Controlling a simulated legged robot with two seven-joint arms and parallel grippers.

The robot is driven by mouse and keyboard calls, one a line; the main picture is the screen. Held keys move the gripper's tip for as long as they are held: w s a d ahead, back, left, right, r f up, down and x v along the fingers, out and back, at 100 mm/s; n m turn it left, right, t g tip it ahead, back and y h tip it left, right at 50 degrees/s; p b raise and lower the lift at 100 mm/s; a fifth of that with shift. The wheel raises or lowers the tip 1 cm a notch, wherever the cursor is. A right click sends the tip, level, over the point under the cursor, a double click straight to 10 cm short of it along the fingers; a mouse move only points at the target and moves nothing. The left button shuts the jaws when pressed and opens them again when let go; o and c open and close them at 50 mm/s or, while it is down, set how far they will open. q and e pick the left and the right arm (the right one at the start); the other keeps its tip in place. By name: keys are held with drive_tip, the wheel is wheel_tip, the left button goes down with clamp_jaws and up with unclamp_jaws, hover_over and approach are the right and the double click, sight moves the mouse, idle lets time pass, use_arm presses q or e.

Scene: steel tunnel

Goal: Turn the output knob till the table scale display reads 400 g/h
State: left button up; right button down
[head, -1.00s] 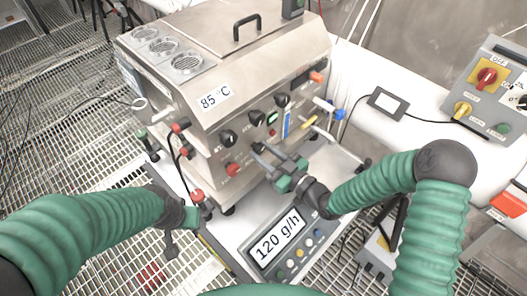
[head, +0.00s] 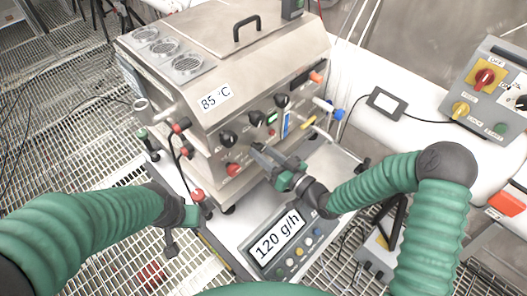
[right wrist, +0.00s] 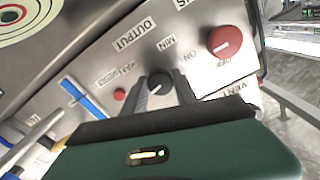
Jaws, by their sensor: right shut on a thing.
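The output knob (right wrist: 158,82) is small and black, beside the OUTPUT and MIN labels on the steel machine's front in the right wrist view. My right gripper (right wrist: 160,92) is shut on it, with a finger on each side. In the head view my right gripper (head: 258,150) reaches the lower front panel and hides the knob there. The table scale display (head: 279,236) reads 120 g/h. My left gripper (head: 172,238) hangs at the machine's left front corner, away from the knob; its finger opening is unclear.
The steel machine (head: 225,75) carries an 85 °C label (head: 215,98) and other black knobs. A red knob (right wrist: 224,41) is close to the right gripper. A grey switch box (head: 487,95) stands at the right. Metal grating (head: 75,170) lies at the left.

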drive_tip(key=shift+w+d+r+m, duration=0.1)
drive_tip(key=shift+r+m, duration=0.1)
drive_tip(key=shift+m, duration=0.4)
drive_tip(key=shift+w+r+m, duration=0.1)
drive_tip(key=shift+r+m, duration=0.05)
drive_tip(key=shift+m, duration=0.45)
drive_tip(key=c, duration=1.4)
unclamp_jaws()
drive_tip(key=o, duration=0.4)
drive_tip(key=shift+w+f, duration=0.1)
drive_tip(key=shift+f, duration=0.15)
drive_tip(key=shift+o, duration=0.2)
